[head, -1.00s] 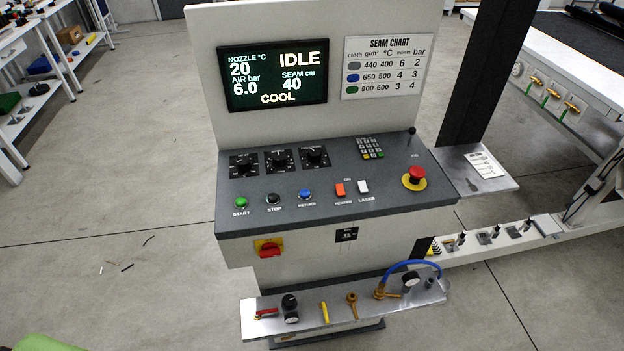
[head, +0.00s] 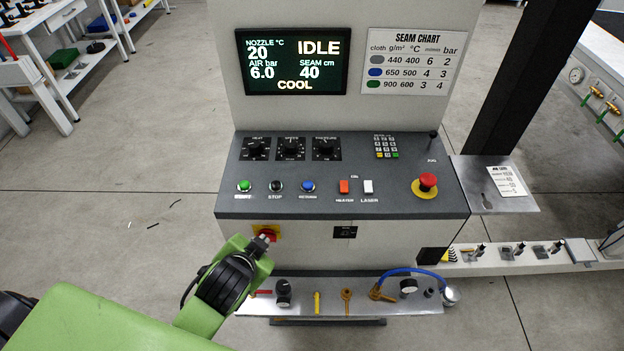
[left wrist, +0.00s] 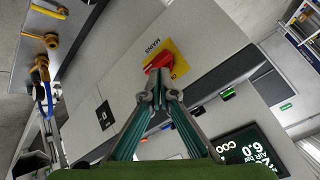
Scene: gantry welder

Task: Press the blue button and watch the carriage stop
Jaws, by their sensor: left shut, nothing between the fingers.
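The blue button (head: 308,186), labelled RETURN, sits on the sloped grey console (head: 330,208), right of the black STOP button (head: 276,186) and green START button (head: 244,186). The screen (head: 292,62) reads IDLE, nozzle 20, air 6.0, seam 40, COOL. My left gripper (head: 264,239) is below the console's front edge, in front of the red mains switch on its yellow plate. In the left wrist view its fingers (left wrist: 158,98) are shut and empty, tips overlapping the red switch (left wrist: 158,63); contact is unclear. I cannot make out the carriage. My right gripper is not in view.
A red emergency stop (head: 427,182) on a yellow disc stands at the console's right. Red and white switches are right of the blue button. A metal shelf (head: 330,304) with valves and a blue hose juts out below. Open floor lies left of the console.

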